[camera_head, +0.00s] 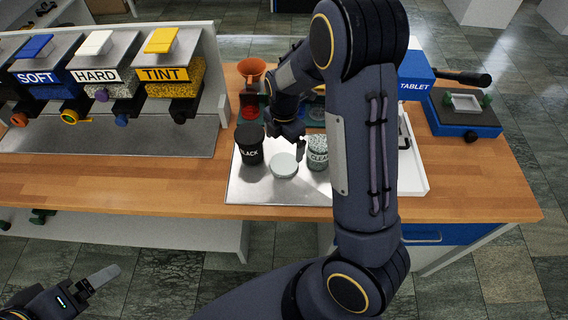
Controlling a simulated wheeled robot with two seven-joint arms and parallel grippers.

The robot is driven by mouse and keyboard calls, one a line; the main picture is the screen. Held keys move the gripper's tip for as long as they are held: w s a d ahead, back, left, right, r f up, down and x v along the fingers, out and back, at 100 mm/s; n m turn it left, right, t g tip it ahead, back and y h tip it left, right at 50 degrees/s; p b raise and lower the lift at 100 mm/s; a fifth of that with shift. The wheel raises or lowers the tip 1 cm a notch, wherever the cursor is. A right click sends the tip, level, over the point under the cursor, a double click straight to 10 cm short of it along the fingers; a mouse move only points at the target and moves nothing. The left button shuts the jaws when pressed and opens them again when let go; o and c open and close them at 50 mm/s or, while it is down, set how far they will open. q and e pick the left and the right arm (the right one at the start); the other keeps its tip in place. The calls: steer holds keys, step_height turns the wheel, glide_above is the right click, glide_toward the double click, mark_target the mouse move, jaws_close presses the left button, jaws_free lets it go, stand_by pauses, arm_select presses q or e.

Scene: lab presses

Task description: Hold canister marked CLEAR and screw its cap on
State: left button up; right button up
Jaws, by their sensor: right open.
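The canister marked CLEAR (317,158), speckled pale, stands upright on the metal tray (262,192), its right side hidden behind my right arm. A round whitish cap (284,166) lies flat on the tray just left of it. My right gripper (288,143) is open, pointing down just behind and above the cap, with one finger close to the canister's left side. I see nothing between its fingers. My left gripper (92,284) is at the bottom left, in front of and well away from the table; one pale finger shows, and its opening cannot be told.
The canister marked BLACK (249,146), with a dark top, stands left of the cap. Dispensers SOFT, HARD and TINT (174,76) stand at the left. An orange funnel (251,70) is behind. The blue TABLET press (416,78) is at the right. Front wooden table area (120,190) is clear.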

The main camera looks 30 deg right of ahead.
mark_target(284, 163)
steer(key=shift+f+b, duration=0.8)
steer(key=shift+f, duration=1.2)
step_height(284, 163, down, 5)
steer(key=b, duration=0.3)
steer(key=shift+f+b, duration=0.1)
steer(key=shift+b, duration=0.2)
steer(key=shift+c, duration=0.3)
steer(key=c, duration=0.9)
